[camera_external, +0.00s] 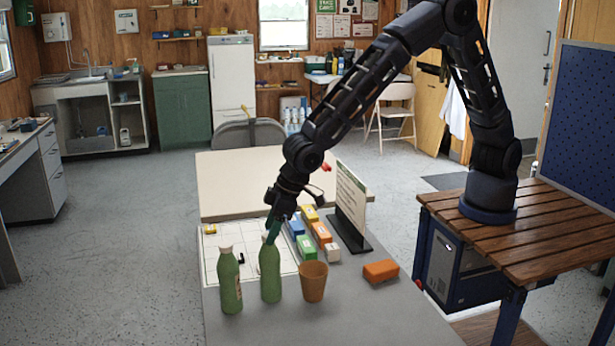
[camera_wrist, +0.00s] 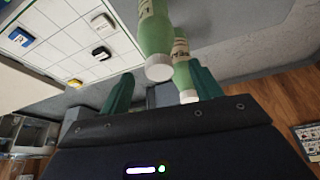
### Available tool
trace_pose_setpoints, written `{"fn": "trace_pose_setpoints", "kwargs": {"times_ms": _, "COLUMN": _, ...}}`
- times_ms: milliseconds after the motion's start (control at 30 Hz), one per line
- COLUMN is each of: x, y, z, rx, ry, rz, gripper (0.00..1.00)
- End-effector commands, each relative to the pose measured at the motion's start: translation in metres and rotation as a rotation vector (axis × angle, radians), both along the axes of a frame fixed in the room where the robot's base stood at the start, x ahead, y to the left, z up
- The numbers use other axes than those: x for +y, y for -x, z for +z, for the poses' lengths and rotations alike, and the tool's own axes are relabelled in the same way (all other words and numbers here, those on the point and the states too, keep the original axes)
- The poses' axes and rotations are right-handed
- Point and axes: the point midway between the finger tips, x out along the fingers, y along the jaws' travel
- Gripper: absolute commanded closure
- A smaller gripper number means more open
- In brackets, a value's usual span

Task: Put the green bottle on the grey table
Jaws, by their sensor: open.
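Two green bottles with pale caps stand upright on the grey table (camera_external: 350,326): a left bottle (camera_external: 229,282) and a right bottle (camera_external: 270,275). My gripper (camera_external: 272,230) points down at the top of the right bottle, with a green finger beside or in front of its cap. In the wrist view my gripper (camera_wrist: 162,88) is open, its two green fingers spread. One bottle (camera_wrist: 154,30) shows between them, cap toward me, and a second bottle (camera_wrist: 182,70) is close to the right finger. I cannot tell whether a finger touches a bottle.
An orange-brown cup (camera_external: 313,282) stands just right of the right bottle. An orange block (camera_external: 381,271), several coloured boxes (camera_external: 307,246) and an upright sign board (camera_external: 350,205) are further right and behind. A beige table (camera_external: 230,178) adjoins behind. The front of the grey table is clear.

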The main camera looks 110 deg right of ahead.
Motion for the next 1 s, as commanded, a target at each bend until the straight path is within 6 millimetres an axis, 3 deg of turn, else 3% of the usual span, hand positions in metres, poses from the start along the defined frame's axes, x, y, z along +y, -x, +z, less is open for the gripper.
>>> {"fn": "trace_pose_setpoints", "kwargs": {"times_ms": 300, "x": 0.004, "y": 0.021, "z": 0.051, "rx": -0.001, "ry": -0.001, "rz": 0.000, "gripper": 0.36}}
{"fn": "trace_pose_setpoints", "kwargs": {"times_ms": 667, "x": 0.000, "y": 0.036, "z": 0.082, "rx": -0.001, "ry": -0.006, "rz": -0.001, "gripper": 0.36}}
{"fn": "trace_pose_setpoints", "kwargs": {"times_ms": 767, "x": -0.008, "y": 0.053, "z": 0.102, "rx": 0.000, "ry": -0.016, "rz": 0.001, "gripper": 0.36}}
{"fn": "trace_pose_setpoints", "kwargs": {"times_ms": 1000, "x": -0.035, "y": 0.115, "z": 0.163, "rx": 0.006, "ry": -0.044, "rz": 0.012, "gripper": 0.36}}
